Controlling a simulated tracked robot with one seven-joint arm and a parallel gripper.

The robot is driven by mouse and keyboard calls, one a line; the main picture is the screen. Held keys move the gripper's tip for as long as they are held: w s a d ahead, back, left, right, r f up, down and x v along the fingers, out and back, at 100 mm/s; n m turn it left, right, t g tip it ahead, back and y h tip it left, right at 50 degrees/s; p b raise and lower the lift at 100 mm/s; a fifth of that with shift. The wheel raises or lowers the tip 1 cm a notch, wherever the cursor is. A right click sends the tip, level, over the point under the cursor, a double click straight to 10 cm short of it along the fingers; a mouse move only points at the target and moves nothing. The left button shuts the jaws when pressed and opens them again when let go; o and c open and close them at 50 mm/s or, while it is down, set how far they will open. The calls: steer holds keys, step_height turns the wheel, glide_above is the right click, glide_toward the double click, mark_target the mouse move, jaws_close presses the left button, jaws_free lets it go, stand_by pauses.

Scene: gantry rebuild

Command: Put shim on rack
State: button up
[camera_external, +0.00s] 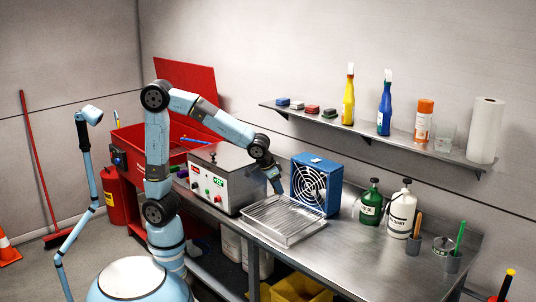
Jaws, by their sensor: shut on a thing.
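The rack (284,222) is a silvery wire grid in a shallow metal tray, lying on the steel bench in front of the blue fan box. My gripper (278,190) points down over the rack's back left edge, close beside the grey control box. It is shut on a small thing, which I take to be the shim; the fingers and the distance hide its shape. I cannot tell how high it is above the rack. No other shim shows on the grid.
The control box (221,178) stands left of the rack, and the fan box (316,184) stands behind it. A green bottle (371,203) and white bottle (401,212) stand to the right. A wall shelf (386,138) holds spray bottles.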

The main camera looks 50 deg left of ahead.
steer(key=w+d+f, duration=0.4)
steer(key=w+d, duration=0.1)
steer(key=w, duration=0.2)
glide_above(309, 215)
steer(key=s, duration=0.1)
step_height(309, 215, down, 6)
steer(key=shift+s+a+r, duration=0.1)
steer(key=shift+s+a, duration=0.05)
steer(key=shift+f, duration=1.6)
steer(key=shift+f, duration=0.3)
